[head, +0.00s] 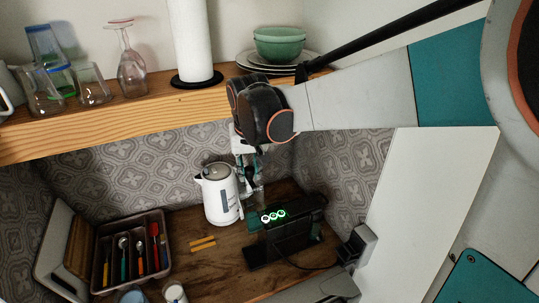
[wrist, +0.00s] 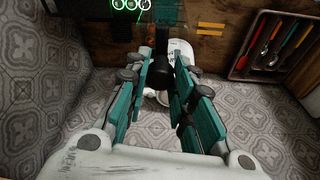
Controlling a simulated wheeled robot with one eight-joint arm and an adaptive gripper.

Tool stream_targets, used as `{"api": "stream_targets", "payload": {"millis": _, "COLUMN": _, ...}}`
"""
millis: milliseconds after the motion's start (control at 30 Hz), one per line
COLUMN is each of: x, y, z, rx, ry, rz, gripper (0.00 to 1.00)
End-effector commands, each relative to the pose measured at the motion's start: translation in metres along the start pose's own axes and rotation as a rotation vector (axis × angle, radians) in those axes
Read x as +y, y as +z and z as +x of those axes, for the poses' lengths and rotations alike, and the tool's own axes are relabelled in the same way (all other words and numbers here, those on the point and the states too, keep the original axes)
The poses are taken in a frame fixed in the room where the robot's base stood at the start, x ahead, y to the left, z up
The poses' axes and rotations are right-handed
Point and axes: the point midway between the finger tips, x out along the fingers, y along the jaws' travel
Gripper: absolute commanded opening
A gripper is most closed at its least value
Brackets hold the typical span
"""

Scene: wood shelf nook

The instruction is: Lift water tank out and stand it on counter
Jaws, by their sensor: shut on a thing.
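The black coffee machine (head: 290,238) stands on the wooden counter, with round green lit buttons on top. The water tank (head: 258,197) is a clear, narrow shape at its back left, partly hidden by my gripper. In the wrist view the tank (wrist: 167,14) is dark and see-through, beside the lit buttons. My gripper (head: 249,170) points down above the tank from under the shelf. In the wrist view my gripper (wrist: 163,62) has its teal fingers closed around a black piece at the tank's top. I cannot tell whether the tank's bottom is clear of the machine.
A white kettle (head: 220,194) stands close left of the tank. A cutlery tray (head: 164,238) is farther left, with yellow sticks (head: 203,244) between. A wooden shelf (head: 130,118) with glasses and bowls hangs above. Bare counter lies around the sticks.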

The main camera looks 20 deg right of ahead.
Motion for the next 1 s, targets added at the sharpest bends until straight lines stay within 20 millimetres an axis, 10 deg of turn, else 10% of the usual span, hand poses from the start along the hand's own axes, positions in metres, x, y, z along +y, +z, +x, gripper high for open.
{"api": "stream_targets", "payload": {"millis": 1000, "x": 0.000, "y": -0.020, "z": -0.086, "rx": 0.000, "ry": 0.000, "rz": -0.001, "gripper": 0.00}}
